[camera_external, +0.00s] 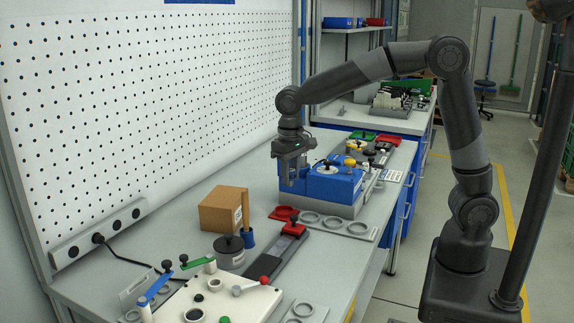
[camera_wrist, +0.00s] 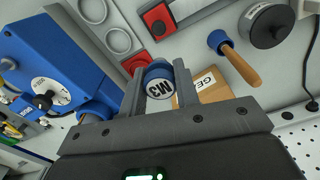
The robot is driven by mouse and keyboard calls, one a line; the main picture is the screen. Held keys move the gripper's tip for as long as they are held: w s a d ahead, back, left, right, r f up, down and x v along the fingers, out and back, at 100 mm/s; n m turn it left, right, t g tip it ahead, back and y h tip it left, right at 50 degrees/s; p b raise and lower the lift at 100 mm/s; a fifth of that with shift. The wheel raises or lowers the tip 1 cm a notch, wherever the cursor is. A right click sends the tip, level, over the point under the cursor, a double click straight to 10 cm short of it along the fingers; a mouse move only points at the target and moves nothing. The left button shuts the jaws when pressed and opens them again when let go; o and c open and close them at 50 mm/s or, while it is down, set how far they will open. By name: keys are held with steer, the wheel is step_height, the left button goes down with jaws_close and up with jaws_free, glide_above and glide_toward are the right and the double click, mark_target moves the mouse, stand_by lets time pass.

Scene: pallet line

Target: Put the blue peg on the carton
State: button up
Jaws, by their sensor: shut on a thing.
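The blue peg (camera_wrist: 159,87), with a white end face marked "CW", is held between the two fingers of my gripper (camera_wrist: 160,85) in the wrist view. In the external view my gripper (camera_external: 292,186) hangs above the bench, beside the blue machine; the peg is hard to make out there. The brown cardboard carton (camera_external: 223,209) stands on the bench to the left of my gripper, its top bare. It also shows in the wrist view (camera_wrist: 212,86), partly hidden behind a finger, with a white label.
The blue machine (camera_external: 335,184) stands close to the right of my gripper. A ring holder (camera_external: 333,223) and red parts (camera_external: 284,213) lie in front of the machine.

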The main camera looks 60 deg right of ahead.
step_height(320, 180, up, 3)
glide_above(237, 194)
step_height(237, 194, down, 10)
steer(key=shift+r, duration=0.1)
stand_by(0.3)
steer(key=o, duration=1)
